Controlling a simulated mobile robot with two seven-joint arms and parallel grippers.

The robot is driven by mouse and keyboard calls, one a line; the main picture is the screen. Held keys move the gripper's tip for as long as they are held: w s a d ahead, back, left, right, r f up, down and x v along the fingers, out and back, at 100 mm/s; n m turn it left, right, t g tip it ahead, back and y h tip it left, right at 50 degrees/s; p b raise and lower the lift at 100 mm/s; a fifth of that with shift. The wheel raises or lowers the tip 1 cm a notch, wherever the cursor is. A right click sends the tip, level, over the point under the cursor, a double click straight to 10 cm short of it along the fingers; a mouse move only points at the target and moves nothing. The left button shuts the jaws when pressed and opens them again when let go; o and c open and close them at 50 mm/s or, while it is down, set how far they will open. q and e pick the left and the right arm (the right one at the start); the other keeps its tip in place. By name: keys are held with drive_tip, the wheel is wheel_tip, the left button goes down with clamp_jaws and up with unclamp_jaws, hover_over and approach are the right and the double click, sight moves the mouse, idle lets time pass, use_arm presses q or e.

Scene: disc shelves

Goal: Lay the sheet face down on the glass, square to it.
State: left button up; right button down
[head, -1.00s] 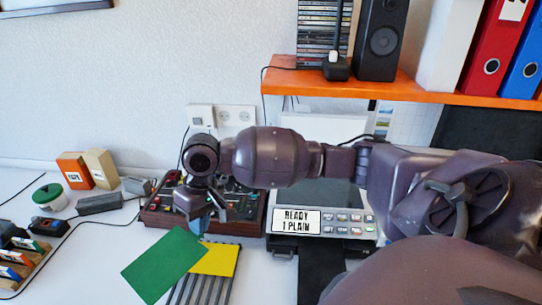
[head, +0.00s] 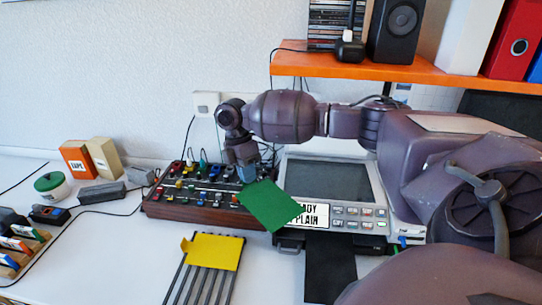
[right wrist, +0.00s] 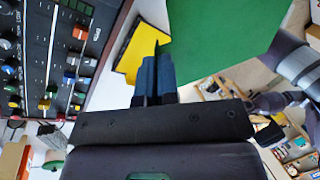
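A green sheet (head: 270,206) hangs from my right gripper (head: 247,178), which is shut on its edge. The sheet is tilted in front of the copier's left front corner and covers part of its display. In the right wrist view the sheet (right wrist: 215,35) extends beyond the closed fingers (right wrist: 155,78). The copier's dark glass (head: 328,181) is uncovered, to the right of the gripper. The display (head: 312,221) partly reads "PLAIN".
A mixer with knobs (head: 185,208) stands left of the copier. A yellow sheet (head: 213,251) lies on a slatted rack (head: 195,284) in front. A black tray (head: 330,270) projects from the copier's front. An orange shelf (head: 400,72) overhangs behind.

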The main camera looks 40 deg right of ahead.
drive_tip(key=shift+w+d+n+h+b, duration=1.1)
drive_tip(key=shift+d+n+h, duration=0.4)
drive_tip(key=shift+d+n, duration=3.55)
use_arm(q)
drive_tip(key=shift+g, duration=0.4)
drive_tip(key=shift+s+d+f+b, duration=0.15)
drive_tip(key=shift+f+b, duration=0.75)
drive_tip(key=shift+f, duration=0.5)
drive_tip(key=shift+d+f+b, duration=0.1)
drive_tip(key=shift+f+b, duration=0.8)
drive_tip(key=shift+f, duration=0.5)
use_arm(e)
wheel_tip(320, 180, down, 6)
drive_tip(key=d+m, duration=0.1)
drive_tip(key=shift+d+f, duration=0.2)
drive_tip(key=shift+f, duration=0.05)
drive_tip(key=shift+s+f+t, duration=0.1)
drive_tip(key=shift+f+t, duration=0.2)
drive_tip(key=shift+f, duration=0.2)
drive_tip(key=c, duration=1.3)
unclamp_jaws()
